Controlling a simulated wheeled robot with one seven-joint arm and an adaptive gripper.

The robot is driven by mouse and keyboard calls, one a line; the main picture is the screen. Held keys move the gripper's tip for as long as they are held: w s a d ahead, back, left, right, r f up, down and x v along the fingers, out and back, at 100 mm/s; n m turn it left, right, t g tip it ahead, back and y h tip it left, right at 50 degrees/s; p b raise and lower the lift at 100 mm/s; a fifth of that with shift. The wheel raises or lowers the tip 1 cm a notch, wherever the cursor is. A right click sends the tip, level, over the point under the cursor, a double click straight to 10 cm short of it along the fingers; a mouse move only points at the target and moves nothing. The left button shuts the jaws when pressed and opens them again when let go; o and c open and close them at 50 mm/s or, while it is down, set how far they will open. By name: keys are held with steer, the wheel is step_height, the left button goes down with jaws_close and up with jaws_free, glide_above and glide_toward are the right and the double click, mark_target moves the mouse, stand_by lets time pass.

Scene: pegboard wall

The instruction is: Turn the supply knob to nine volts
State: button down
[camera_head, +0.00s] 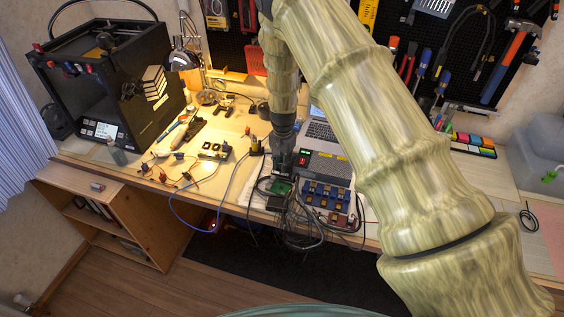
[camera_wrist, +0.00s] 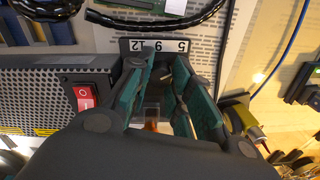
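The power supply (camera_wrist: 45,95) is a grey box with a perforated face and a red rocker switch (camera_wrist: 83,98) in the wrist view. A white label reading 5, 9, 12 (camera_wrist: 158,46) sits just beyond my fingertips. In the head view the supply (camera_head: 325,168) stands on the bench beside my gripper (camera_head: 281,163). In the wrist view my gripper (camera_wrist: 155,72) reaches toward the label, its teal-padded fingers apart with a gap between them. I cannot make out the knob or its pointer; the fingers hide the spot below the label. A small orange patch shows between the fingers.
Dark cables (camera_head: 295,220) hang over the front edge of the bench. A laptop (camera_head: 320,131) stands behind the supply, and blue bins (camera_head: 325,192) sit in front of it. Leads, a yellow-and-black part and small tools lie to the left. A 3D printer (camera_head: 110,85) stands far left.

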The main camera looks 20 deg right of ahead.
steer(key=shift+n, duration=0.3)
steer(key=n+b, duration=0.1)
steer(key=n, duration=0.2)
steer(key=shift+b, duration=0.35)
steer(key=shift+n+b, duration=0.55)
steer(key=shift+n, duration=1.95)
steer(key=c, duration=1.5)
jaws_free()
